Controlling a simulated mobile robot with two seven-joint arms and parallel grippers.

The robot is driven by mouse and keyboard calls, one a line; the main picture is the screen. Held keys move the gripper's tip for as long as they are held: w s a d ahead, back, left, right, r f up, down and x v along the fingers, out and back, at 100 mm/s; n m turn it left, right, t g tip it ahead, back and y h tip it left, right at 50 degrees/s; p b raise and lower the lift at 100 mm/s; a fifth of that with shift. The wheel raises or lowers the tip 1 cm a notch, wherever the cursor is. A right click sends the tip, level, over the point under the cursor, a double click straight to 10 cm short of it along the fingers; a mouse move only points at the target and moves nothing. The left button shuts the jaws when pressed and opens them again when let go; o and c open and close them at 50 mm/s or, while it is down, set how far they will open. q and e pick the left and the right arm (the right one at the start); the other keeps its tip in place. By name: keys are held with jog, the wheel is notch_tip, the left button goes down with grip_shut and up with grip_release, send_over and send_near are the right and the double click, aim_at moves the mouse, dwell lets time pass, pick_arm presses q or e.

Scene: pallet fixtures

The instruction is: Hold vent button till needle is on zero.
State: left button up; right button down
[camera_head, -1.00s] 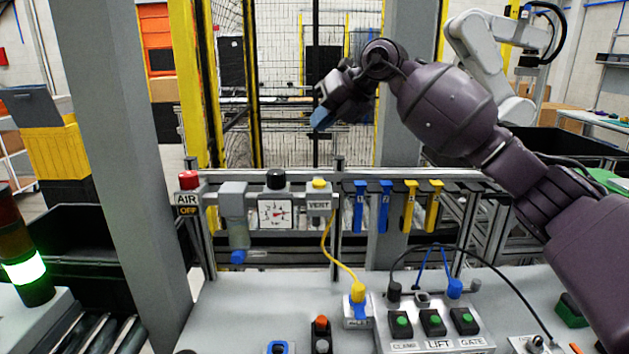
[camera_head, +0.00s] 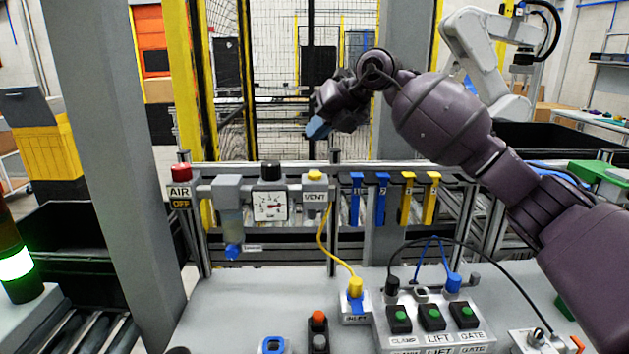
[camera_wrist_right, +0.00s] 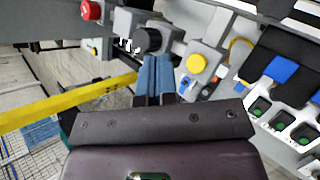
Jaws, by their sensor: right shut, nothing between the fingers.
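The vent button is a yellow cap (camera_head: 315,175) on a grey block labelled VENT on the rail; it also shows in the right wrist view (camera_wrist_right: 196,63). The gauge (camera_head: 270,206) with a white face and red needle sits left of it; its needle reading is too small to tell. A black knob (camera_head: 271,171) tops the gauge. My right gripper (camera_head: 318,128) is above and behind the rail, apart from the button. In the right wrist view its blue fingertips (camera_wrist_right: 153,72) are together and empty, left of the yellow cap. My left gripper is not in view.
A red AIR knob (camera_head: 181,171) with an OFF label is at the rail's left. Blue and yellow tags (camera_head: 382,198) hang right of the vent block. A yellow hose (camera_head: 325,246) drops to the INLET block (camera_head: 355,307). A button box (camera_head: 432,318) stands on the bench.

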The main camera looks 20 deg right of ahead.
aim_at(317, 173)
notch_tip(317, 173, down, 5)
jog(key=shift+r+b, duration=0.1)
jog(key=shift+b, duration=0.9)
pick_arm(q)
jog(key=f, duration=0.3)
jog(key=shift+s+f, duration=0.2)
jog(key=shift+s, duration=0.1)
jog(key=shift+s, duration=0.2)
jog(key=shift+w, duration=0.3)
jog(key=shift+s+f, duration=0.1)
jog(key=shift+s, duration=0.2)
pick_arm(e)
jog(key=shift+f, duration=0.4)
jog(key=shift+f, duration=0.15)
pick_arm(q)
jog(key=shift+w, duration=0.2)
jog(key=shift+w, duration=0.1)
